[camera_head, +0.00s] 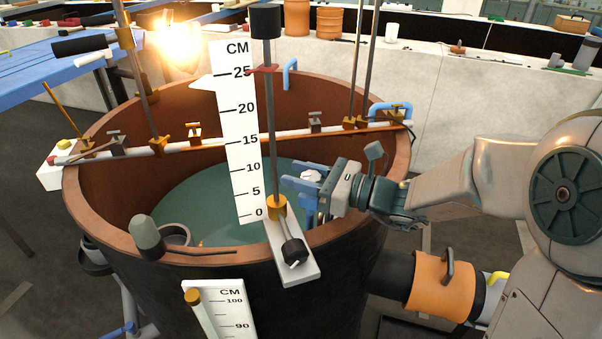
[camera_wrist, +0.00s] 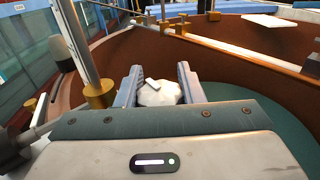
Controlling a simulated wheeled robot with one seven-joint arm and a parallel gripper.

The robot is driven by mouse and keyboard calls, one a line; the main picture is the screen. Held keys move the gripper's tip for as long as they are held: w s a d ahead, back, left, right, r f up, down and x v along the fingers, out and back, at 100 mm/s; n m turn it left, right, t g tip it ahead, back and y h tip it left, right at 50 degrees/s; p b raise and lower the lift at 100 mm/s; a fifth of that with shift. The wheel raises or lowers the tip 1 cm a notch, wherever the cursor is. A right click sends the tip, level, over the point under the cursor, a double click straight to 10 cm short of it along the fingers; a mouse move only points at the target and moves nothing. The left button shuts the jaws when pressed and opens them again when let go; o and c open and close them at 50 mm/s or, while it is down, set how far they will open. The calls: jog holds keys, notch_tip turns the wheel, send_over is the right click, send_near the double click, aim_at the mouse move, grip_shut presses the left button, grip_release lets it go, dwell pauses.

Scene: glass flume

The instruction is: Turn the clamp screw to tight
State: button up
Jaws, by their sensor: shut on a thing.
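My gripper (camera_head: 300,188) reaches in from the right, over the tank's near right rim. Its two blue fingers are closed on a white lobed knob (camera_head: 311,176), which looks like the clamp screw. In the wrist view the knob (camera_wrist: 158,93) sits between the fingers (camera_wrist: 157,84), with a small pale bar on its top. The fingers hide its sides, and I see no tight mark. A gauge stands just left of the gripper, with a dark upright rod (camera_head: 270,130), a brass collar (camera_head: 277,207) and a white CM scale (camera_head: 236,140). A black knob (camera_head: 293,252) sits on its base plate.
The round brown tank (camera_head: 92,215) holds greenish water (camera_head: 200,190). A pale rail (camera_head: 240,140) with several clamps crosses it behind the gripper. A grey-green capped piece (camera_head: 147,235) stands on the near left rim. An orange-banded pipe (camera_head: 443,284) lies below my arm.

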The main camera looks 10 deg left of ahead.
jog(key=n+g+p, duration=0.1)
jog(key=n+g, duration=0.1)
jog(key=g, duration=0.1)
jog(key=n+g+p, duration=0.2)
jog(key=g, duration=0.1)
jog(key=s+n+g+h+p, duration=0.1)
jog(key=n+g, duration=0.1)
jog(key=g, duration=0.1)
jog(key=shift+r+g+p, duration=0.25)
jog(key=shift+g+p, duration=0.05)
jog(key=shift+p, duration=0.1)
jog(key=n+g+h+p, duration=0.1)
jog(key=n+g, duration=0.1)
jog(key=n+g+h+p, duration=0.1)
jog(key=n+g+h, duration=0.1)
jog(key=n+g+h+p, duration=0.1)
jog(key=g+h+p, duration=0.1)
jog(key=g, duration=0.1)
jog(key=shift+s+d+f+n, duration=0.15)
jog(key=shift+s+d+n, duration=0.2)
jog(key=shift+n, duration=0.05)
jog(key=shift+h, duration=0.5)
jog(key=o, duration=1)
jog(key=shift+d+f, duration=0.1)
jog(key=b+v, duration=0.1)
jog(key=v, duration=1.2)
jog(key=shift+w+d+f+b, duration=0.15)
jog(key=shift+w+d+b, duration=0.05)
jog(key=shift+w+b, duration=0.1)
